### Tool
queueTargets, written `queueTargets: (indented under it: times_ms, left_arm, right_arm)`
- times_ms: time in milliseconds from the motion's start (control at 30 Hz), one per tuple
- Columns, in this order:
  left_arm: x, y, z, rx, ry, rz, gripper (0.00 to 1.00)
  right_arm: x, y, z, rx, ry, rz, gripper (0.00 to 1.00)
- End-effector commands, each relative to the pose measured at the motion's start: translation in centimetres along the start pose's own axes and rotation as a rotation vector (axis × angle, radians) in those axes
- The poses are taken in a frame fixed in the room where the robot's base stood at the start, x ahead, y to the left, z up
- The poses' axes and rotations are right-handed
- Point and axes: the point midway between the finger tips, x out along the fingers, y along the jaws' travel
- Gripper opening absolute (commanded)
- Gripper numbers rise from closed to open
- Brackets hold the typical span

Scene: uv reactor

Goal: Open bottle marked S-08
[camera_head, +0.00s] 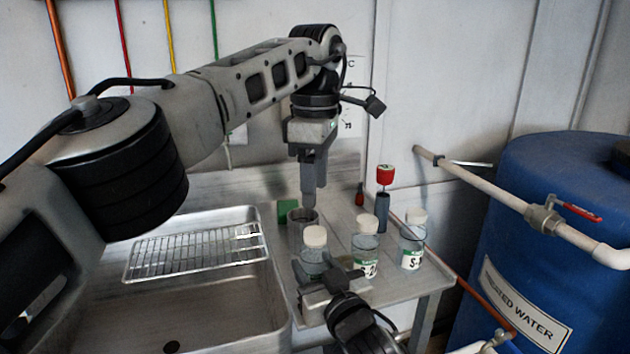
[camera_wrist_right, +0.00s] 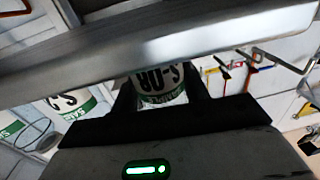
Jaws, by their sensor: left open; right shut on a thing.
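The bottle marked S-08 (camera_head: 314,262) stands at the front of the metal table with its white cap (camera_head: 315,236) on. My right gripper (camera_head: 328,274) is shut around its body. In the right wrist view the bottle (camera_wrist_right: 162,86) sits between the dark fingers, its label upside down. My left gripper (camera_head: 312,195) points down above and behind the cap, apart from it in the picture. It is open and empty, though its finger gap is hard to see. Its tips overlap a metal cup (camera_head: 302,222) behind the bottle.
Two more white-capped bottles, one marked S-2-something (camera_head: 365,258) and another (camera_head: 412,248), stand close on the right. A red-topped dark cylinder (camera_head: 383,212) is behind them. A sink (camera_head: 215,305) with a wire rack (camera_head: 195,252) lies left. A pipe (camera_head: 490,190) and blue barrel (camera_head: 560,220) are right.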

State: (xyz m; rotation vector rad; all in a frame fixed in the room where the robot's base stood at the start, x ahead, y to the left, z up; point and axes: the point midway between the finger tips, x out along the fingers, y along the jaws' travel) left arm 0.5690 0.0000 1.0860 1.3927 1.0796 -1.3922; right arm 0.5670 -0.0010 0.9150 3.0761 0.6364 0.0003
Motion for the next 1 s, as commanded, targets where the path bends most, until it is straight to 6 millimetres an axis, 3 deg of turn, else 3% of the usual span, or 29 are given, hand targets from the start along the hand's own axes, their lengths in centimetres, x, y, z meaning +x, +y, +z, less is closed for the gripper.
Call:
queueTargets:
  times_ms: [300,500,767,1000]
  left_arm:
    - [0.0,0.0,0.0,0.823,0.000,0.001,0.54]
    - [0.0,0.0,0.0,1.208,0.000,0.001,0.54]
    - [0.5,0.0,-0.1,1.396,-0.001,0.000,0.54]
    - [3.8,0.0,-0.1,1.401,-0.003,-0.003,0.54]
  right_arm:
    - [0.0,0.0,0.1,0.000,-0.002,0.000,0.00]
    - [0.0,0.0,0.1,0.000,-0.002,0.001,0.00]
    - [0.0,0.0,0.1,0.000,-0.002,0.001,0.00]
    - [0.0,0.0,0.1,0.000,-0.002,0.001,0.00]
